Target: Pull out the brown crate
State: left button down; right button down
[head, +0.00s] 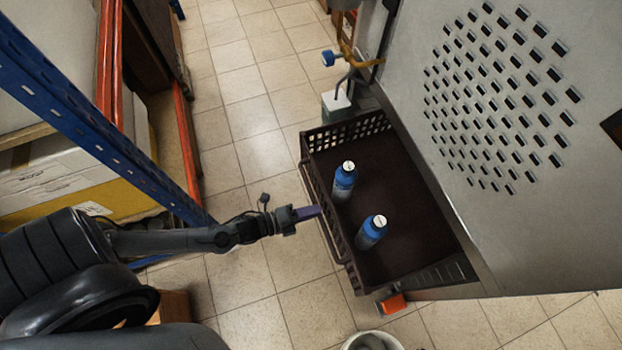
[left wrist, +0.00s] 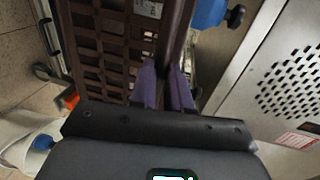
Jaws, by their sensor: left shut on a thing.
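The brown crate (head: 407,196) is a dark open crate with lattice walls, low beside a metal cabinet in the head view. Two blue bottles with white caps stand in it, one bottle (head: 344,182) farther back and one bottle (head: 371,232) nearer. My left gripper (head: 312,212) reaches from the left to the crate's left side. In the left wrist view the purple fingers (left wrist: 168,88) are shut on the crate's edge, with the lattice wall (left wrist: 110,45) just left of them. The exact contact between the fingers is partly hidden.
A metal cabinet (head: 480,130) with a slotted panel stands right of the crate. A blue and orange rack (head: 80,105) with boxes is at the left. A white bucket (head: 372,341) is at the bottom. Tiled floor (head: 245,110) lies free between rack and crate.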

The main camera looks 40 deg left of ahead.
dwell(0.3)
pick_arm(q)
jog(key=c, duration=1.1)
grip_release()
jog(key=shift+s, duration=0.15)
jog(key=p+v, duration=0.1)
jog(key=v, duration=0.9)
jog(key=shift+s+a, duration=0.25)
jog(key=shift+r, duration=0.15)
